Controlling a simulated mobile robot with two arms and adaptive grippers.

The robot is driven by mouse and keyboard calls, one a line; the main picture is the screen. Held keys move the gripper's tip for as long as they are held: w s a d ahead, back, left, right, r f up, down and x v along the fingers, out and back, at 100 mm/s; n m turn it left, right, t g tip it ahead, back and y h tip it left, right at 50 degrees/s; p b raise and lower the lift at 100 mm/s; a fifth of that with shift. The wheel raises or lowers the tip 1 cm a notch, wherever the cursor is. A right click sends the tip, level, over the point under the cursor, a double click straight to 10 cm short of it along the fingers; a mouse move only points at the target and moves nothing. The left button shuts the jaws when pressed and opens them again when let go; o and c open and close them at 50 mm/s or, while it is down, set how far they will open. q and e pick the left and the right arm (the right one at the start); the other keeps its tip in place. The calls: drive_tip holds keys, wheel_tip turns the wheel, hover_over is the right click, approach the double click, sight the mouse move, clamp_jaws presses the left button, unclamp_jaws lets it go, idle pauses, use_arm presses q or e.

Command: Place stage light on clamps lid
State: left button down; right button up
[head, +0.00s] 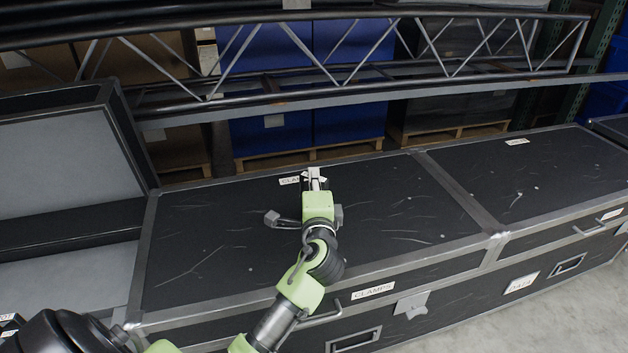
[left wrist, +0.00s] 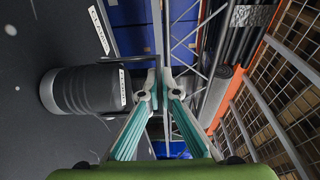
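The stage light (left wrist: 92,91) is a dark cylinder with a white label, in the left wrist view. One end faces the dark clamps lid; I cannot tell if it touches. Its labelled end is at my left gripper (left wrist: 165,90), whose teal fingers are close together, apparently on a thin part of the light. In the head view my left gripper (head: 314,174) is over the far middle of the clamps lid (head: 210,240), near its label, and hides most of the light. The lid is shut. My right gripper is not in view.
An open case (head: 60,160) stands at the left, its raised lid beside the clamps case. The data case (head: 530,180) adjoins at the right. A metal truss (head: 300,65) runs behind, with blue bins (head: 350,110) beyond. The lid around my arm is clear.

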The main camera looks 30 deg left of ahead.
use_arm(q)
drive_tip(key=shift+r, duration=0.15)
drive_tip(key=shift+f, duration=0.25)
drive_tip(key=c, duration=2.3)
unclamp_jaws()
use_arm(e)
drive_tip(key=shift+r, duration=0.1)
use_arm(q)
drive_tip(key=shift+r, duration=0.35)
drive_tip(key=v, duration=1.2)
drive_tip(key=shift+f+p, duration=0.15)
drive_tip(key=shift+p, duration=0.15)
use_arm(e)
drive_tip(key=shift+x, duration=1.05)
